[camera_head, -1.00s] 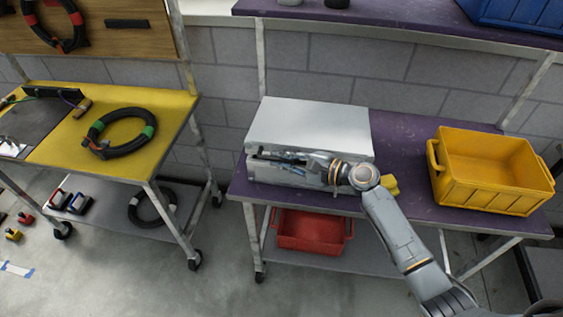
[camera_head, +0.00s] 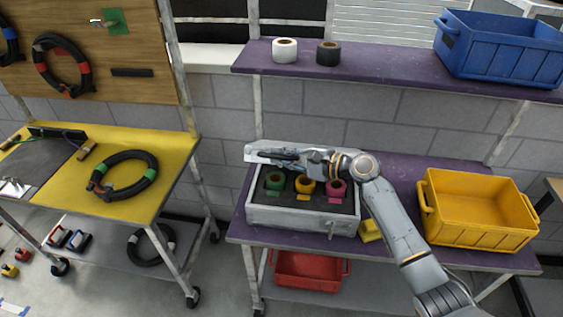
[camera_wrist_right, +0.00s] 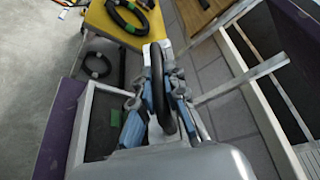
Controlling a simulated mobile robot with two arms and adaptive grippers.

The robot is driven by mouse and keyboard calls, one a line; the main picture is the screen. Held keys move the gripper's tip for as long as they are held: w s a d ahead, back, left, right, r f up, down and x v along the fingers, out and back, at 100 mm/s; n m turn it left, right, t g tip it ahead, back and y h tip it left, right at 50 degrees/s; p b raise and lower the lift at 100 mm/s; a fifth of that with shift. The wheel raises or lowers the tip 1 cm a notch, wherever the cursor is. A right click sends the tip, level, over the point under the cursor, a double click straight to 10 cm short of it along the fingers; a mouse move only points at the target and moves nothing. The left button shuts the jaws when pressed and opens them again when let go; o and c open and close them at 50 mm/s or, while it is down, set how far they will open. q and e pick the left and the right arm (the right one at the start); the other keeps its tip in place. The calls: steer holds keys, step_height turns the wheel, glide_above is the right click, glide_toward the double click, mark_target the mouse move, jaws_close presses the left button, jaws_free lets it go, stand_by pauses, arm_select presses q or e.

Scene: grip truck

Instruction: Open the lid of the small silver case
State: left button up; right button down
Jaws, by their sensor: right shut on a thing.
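The small silver case (camera_head: 300,218) stands on the purple bench top. Its lid (camera_head: 251,151) is raised to about upright, seen nearly edge-on behind my gripper. The dark interior holds a green roll (camera_head: 273,182), a yellow roll (camera_head: 305,185) and a pink roll (camera_head: 336,187). My right gripper (camera_head: 280,157) is at the raised lid above the case. In the right wrist view, its blue-padded fingers (camera_wrist_right: 160,115) are closed around the lid's black handle (camera_wrist_right: 157,80). My left gripper is not in view.
A yellow crate (camera_head: 432,220) stands on the bench right of the case, with a small yellow object (camera_head: 370,231) between them. The purple shelf (camera_head: 390,64) above holds two tape rolls and a blue crate (camera_head: 497,50). A yellow table (camera_head: 155,197) stands left, across a gap.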

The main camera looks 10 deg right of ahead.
steer(key=shift+r, duration=0.15)
steer(key=c, duration=1.7)
jaws_free()
steer(key=shift+o, duration=0.2)
steer(key=v, duration=1.2)
